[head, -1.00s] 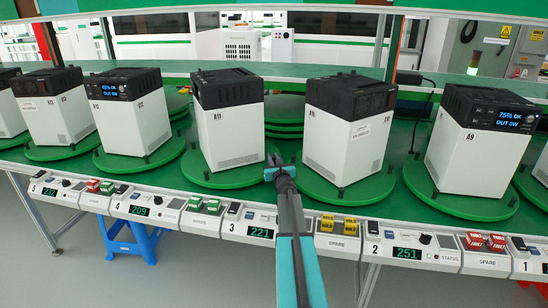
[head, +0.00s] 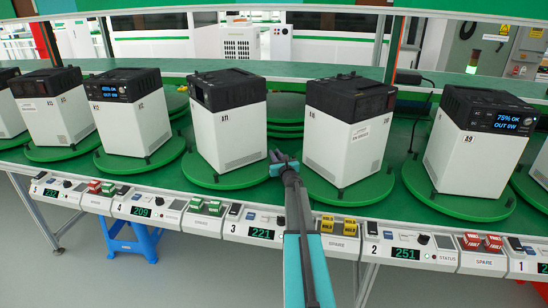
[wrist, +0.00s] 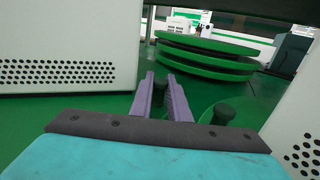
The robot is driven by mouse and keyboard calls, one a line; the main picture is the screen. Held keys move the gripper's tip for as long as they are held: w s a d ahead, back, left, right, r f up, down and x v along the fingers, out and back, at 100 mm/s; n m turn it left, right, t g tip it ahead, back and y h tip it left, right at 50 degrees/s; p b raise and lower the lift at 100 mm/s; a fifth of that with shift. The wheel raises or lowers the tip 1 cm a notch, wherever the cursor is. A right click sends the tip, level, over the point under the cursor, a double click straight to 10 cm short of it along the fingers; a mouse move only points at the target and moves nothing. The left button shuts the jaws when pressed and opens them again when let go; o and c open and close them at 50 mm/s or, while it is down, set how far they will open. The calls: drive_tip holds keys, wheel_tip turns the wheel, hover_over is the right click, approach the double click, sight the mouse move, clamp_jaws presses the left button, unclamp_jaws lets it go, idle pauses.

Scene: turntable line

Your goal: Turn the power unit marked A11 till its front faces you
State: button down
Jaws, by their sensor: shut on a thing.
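The power unit marked A11 (head: 228,135) is a white box with a black top, upright on a green turntable (head: 215,183). A broad white side faces right of me. A narrow strip of another face, with a dark panel in its black upper part, shows at its left edge. My gripper (head: 280,157) is low at the right rim of this turntable, beside the unit. In the wrist view its purple fingers (wrist: 160,82) are closed about a dark peg (wrist: 160,36); their grip is partly hidden. The unit's perforated white side (wrist: 70,72) stands left of the fingers.
A neighbouring unit (head: 345,130) stands close on the right on its own turntable (head: 345,203). A dark peg (wrist: 222,113) on a green disc is near my right finger. Stacked green discs (wrist: 205,55) lie behind. A control strip (head: 250,232) runs along the front edge.

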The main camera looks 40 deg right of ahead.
drive_tip(key=c, duration=2)
unclamp_jaws()
drive_tip(key=shift+s, duration=0.15)
drive_tip(key=shift+b+v, duration=1.2)
drive_tip(key=shift+v, duration=5.65)
drive_tip(key=shift+r, duration=0.1)
